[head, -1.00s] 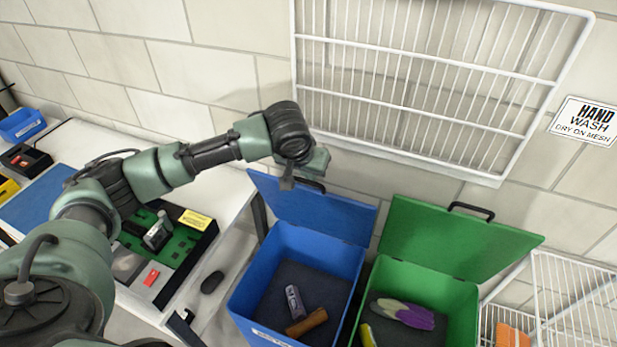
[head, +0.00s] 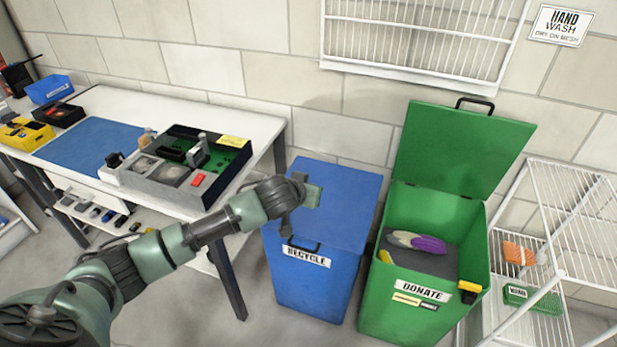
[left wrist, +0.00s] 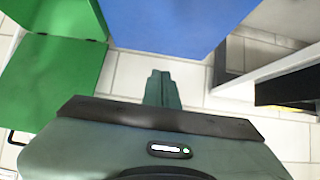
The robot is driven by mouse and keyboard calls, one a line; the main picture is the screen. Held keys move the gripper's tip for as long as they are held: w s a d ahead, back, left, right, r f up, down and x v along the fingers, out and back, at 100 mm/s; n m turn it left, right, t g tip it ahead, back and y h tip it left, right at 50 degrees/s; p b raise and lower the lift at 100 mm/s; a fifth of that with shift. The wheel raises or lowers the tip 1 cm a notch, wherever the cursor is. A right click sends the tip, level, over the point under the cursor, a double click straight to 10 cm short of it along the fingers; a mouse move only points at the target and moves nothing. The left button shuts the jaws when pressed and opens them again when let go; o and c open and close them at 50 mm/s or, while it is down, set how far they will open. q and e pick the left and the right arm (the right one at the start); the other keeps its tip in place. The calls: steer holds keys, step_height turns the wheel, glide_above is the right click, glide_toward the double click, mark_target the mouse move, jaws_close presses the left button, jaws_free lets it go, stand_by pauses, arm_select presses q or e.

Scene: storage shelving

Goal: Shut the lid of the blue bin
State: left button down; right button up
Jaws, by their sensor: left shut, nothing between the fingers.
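The blue bin (head: 315,290), labelled RECYCLE, stands on the floor in the middle of the head view. Its blue lid (head: 345,190) lies flat across the top, with the black handle at the front edge, and hides the inside. My left gripper (head: 312,196) is shut and empty above the lid; I cannot tell whether it touches. In the left wrist view the shut fingers (left wrist: 164,88) point toward a blue surface of the bin (left wrist: 180,22). My right gripper is not in view.
A green DONATE bin (head: 405,305) with its lid (head: 460,150) raised stands close on the right. A white table (head: 265,125) with a grey parts tray (head: 150,185) is on the left. A white wire rack (head: 570,190) stands at far right.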

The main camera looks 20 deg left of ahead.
arm_select(q)
steer(key=f, duration=0.1)
steer(key=s+f, duration=0.1)
steer(key=f, duration=0.1)
steer(key=s+f+b, duration=0.1)
steer(key=shift+d+f, duration=0.1)
steer(key=shift+f, duration=0.1)
steer(key=shift+r, duration=0.1)
